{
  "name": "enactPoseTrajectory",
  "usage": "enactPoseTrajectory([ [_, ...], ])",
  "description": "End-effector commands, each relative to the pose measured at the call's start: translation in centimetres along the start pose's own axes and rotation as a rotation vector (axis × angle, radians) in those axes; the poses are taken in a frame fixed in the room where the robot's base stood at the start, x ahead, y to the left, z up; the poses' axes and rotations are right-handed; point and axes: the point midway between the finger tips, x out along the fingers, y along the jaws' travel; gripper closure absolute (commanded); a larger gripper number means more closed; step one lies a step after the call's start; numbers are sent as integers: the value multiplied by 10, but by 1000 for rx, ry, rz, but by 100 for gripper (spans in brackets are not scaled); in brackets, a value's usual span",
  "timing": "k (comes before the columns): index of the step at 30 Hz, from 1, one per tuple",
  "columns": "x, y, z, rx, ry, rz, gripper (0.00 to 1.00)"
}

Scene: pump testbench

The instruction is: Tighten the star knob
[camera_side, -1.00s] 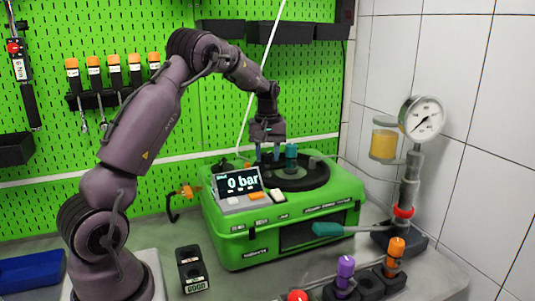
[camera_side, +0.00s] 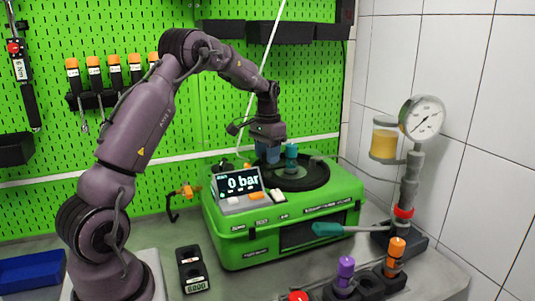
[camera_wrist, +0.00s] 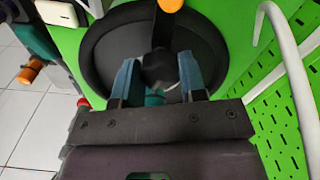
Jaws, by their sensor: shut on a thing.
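The star knob (camera_wrist: 157,70) is dark and lobed. In the wrist view it sits between the two blue fingers of my gripper (camera_wrist: 159,62), over a round black recess (camera_wrist: 100,45) in the top of the green pump case. My gripper (camera_side: 267,156) is shut on the knob. In the side view the fingers reach down to the black round top, and they hide the knob there. A teal fitting (camera_side: 291,156) stands just right of the fingers; teal also shows below the knob in the wrist view (camera_wrist: 154,98).
The green pump case (camera_side: 235,250) carries a display (camera_side: 238,182) reading 0 bar. A teal-handled lever (camera_side: 328,229) sticks out in front. A pressure gauge (camera_side: 422,118) stands at the right. Orange and purple capped parts (camera_side: 345,270) stand at the front right.

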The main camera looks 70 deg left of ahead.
Motion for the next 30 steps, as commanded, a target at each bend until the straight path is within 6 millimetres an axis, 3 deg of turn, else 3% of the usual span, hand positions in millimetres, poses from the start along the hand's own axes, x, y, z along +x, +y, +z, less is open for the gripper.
enactPoseTrajectory([
  [10, -1, 0, 0, 151, 2, -1, 85],
  [27, -2, 0, 0, 181, 2, -2, 85],
  [28, -2, 0, 0, 181, 2, -2, 57],
  [30, -2, 0, 0, 180, 2, -2, 41],
])
